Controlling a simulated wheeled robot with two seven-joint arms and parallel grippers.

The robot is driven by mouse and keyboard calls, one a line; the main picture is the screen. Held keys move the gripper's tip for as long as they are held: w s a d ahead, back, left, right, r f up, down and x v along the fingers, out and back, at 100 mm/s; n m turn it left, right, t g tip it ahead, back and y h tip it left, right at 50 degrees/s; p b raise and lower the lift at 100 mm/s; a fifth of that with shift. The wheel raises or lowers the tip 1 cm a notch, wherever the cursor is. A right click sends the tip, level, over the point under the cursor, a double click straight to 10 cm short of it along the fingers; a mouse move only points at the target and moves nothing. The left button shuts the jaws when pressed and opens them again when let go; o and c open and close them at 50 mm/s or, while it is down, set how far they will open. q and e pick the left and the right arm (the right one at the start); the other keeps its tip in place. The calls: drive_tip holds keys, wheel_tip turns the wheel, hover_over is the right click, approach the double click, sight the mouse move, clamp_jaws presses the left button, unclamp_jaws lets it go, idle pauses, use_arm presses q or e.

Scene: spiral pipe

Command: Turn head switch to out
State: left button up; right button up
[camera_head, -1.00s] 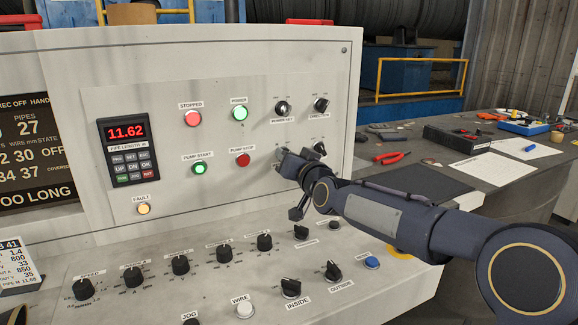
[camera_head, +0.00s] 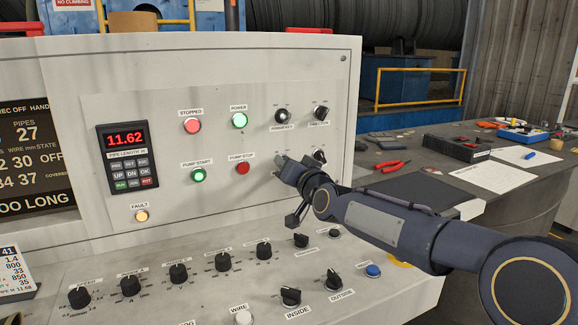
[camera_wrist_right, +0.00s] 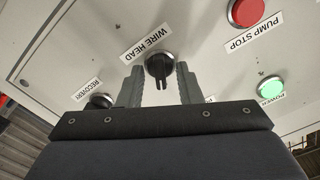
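The head switch (camera_wrist_right: 159,68) is a black rotary knob beside a label reading WIRE HEAD in the right wrist view. Its handle points down in that picture, towards my gripper's palm. My right gripper (camera_wrist_right: 160,84) is open, with one finger on each side of the knob and a small gap showing on both sides. In the head view my right gripper (camera_head: 283,169) is at the upright panel and hides the head switch. I cannot tell the switch's set position from its markings. My left gripper is not clearly in view.
The recovery switch (camera_wrist_right: 100,102) is close beside one finger and shows in the head view (camera_head: 319,156). The red pump stop button (camera_head: 243,168) is left of my gripper. Several black knobs stand on the sloped desk below. A cluttered table (camera_head: 400,143) is at right.

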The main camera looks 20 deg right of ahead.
use_arm(q)
drive_tip(key=shift+f+b, duration=0.4)
use_arm(e)
drive_tip(key=s, duration=0.7)
drive_tip(key=shift+s+d, duration=0.3)
drive_tip(key=shift+s, duration=0.1)
